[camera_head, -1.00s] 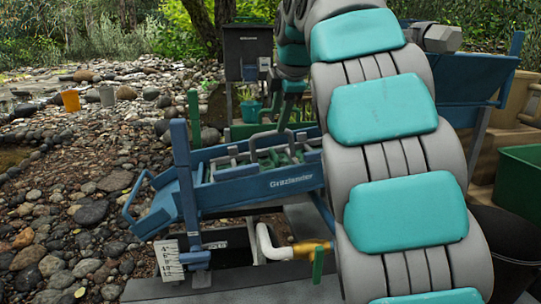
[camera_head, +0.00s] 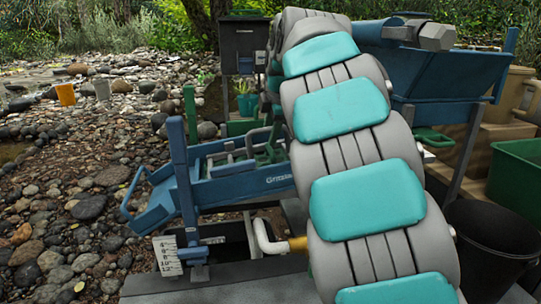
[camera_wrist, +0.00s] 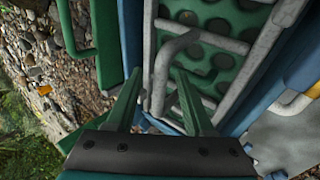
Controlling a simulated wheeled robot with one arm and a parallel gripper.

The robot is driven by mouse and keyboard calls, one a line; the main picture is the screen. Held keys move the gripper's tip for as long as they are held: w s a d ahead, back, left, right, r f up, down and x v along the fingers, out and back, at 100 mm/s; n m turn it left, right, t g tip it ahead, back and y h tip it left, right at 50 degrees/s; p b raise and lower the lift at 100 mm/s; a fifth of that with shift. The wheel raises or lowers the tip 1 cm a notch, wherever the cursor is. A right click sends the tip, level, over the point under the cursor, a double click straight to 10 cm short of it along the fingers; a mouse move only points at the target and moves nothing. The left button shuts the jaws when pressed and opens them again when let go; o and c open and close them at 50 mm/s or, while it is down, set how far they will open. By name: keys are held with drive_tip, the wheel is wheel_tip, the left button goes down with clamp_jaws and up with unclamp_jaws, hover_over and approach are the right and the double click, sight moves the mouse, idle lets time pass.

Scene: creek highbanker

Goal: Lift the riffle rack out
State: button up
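The riffle rack (camera_head: 228,160) is a grey barred frame lying in the blue sluice box (camera_head: 240,188), partly hidden behind my arm in the head view. In the wrist view the riffle rack (camera_wrist: 228,98) shows grey bars and a bent grey handle (camera_wrist: 161,62) over a green plate with round holes. My gripper (camera_wrist: 158,72) points at the rack with its two green fingers apart. The handle appears between the fingers in the picture; I cannot tell whether it is at their depth. No contact is visible. My gripper is hidden in the head view.
A blue post with a white depth scale (camera_head: 167,256) stands at the sluice's near left. A white pipe elbow (camera_head: 264,238) is below. A blue hopper (camera_head: 445,85), green tub (camera_head: 515,172) and black bucket (camera_head: 490,235) stand right. Stony ground (camera_head: 80,150) lies left.

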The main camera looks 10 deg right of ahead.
clamp_jaws()
idle(1.2)
